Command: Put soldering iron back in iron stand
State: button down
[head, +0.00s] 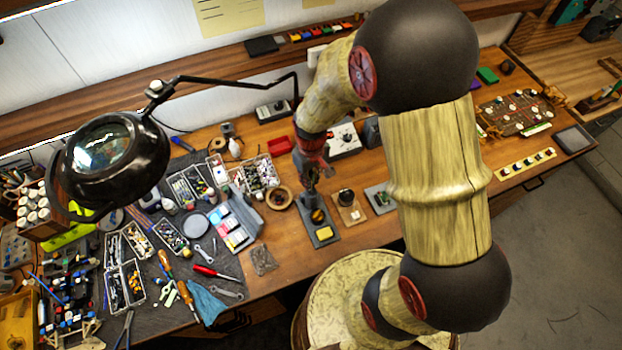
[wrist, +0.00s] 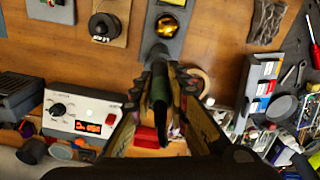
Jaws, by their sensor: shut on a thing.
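My gripper (wrist: 160,88) points down over the bench and is shut on a dark, greenish-black handle, apparently the soldering iron (wrist: 160,97). In the head view my gripper (head: 310,176) is small and dark, just above the back end of the iron stand. The iron stand (head: 323,236) is a grey base with a yellow pad and a brass part. It also shows at the top of the wrist view (wrist: 181,45). The iron's far end overlaps the stand's near end there. I cannot tell whether they touch. The tip and the stand's holder are hard to make out.
The soldering station (wrist: 85,113) with red digits stands beside my gripper. A wooden block with a black knob (head: 347,208) is right of the stand. A tape roll (head: 279,197), red bin (head: 279,146) and parts trays (head: 192,184) lie left. A magnifier lamp (head: 110,155) overhangs the left side.

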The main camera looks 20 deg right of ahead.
jog(key=shift+f, duration=0.25)
jog(key=c, duration=1.7)
grip_release()
jog(key=shift+o, duration=1.2)
jog(key=shift+o, duration=1.1)
jog(key=shift+r, duration=0.1)
jog(key=shift+r+p, duration=2.95)
jog(key=shift+r, duration=1.5)
